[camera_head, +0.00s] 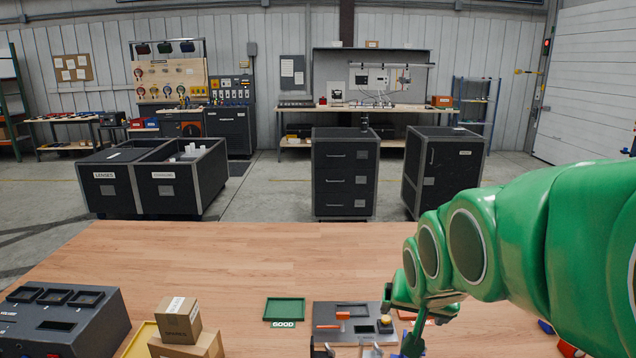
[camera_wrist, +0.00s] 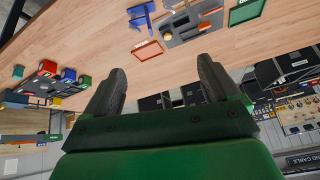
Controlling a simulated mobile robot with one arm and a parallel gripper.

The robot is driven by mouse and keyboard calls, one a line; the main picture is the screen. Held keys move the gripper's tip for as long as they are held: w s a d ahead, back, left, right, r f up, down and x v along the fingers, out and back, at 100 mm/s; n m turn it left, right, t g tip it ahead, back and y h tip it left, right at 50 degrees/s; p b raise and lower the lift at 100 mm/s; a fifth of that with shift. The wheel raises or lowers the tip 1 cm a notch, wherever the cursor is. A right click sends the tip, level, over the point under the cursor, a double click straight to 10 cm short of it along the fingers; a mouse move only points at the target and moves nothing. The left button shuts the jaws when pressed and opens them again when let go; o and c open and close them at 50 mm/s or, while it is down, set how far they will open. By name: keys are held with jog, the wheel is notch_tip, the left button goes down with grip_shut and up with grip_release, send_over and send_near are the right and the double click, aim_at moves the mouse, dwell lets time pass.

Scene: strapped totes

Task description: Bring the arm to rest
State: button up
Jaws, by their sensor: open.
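My green arm reaches in from the right of the head view, over the right part of the wooden table (camera_head: 240,255). My gripper (camera_wrist: 162,72) shows in the wrist view with its two dark fingers apart and nothing between them. Wood and workshop background show past the fingers, which appear clear of the table's objects. In the head view the wrist is bent down near the front right of the table, and the fingers cannot be made out clearly there.
A grey fixture board (camera_head: 340,311) lies beside the wrist, with a green GOOD tray (camera_head: 285,308) to its left. Cardboard boxes (camera_head: 178,320) and a grey console (camera_head: 75,325) stand further left. The table's back middle is clear. Black totes (camera_head: 112,188) stand beyond it.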

jog(key=s+f+n+g, duration=0.1)
jog(key=s+f+g, duration=0.2)
jog(key=s, duration=0.8)
jog(key=s+a+f+n+g, duration=0.1)
jog(key=s+f+g, duration=0.3)
jog(key=s, duration=0.7)
jog(key=shift+s+n+g+y, duration=0.2)
jog(key=shift+n+g+y, duration=0.1)
jog(key=shift+n+g, duration=0.1)
jog(key=shift+a, duration=0.1)
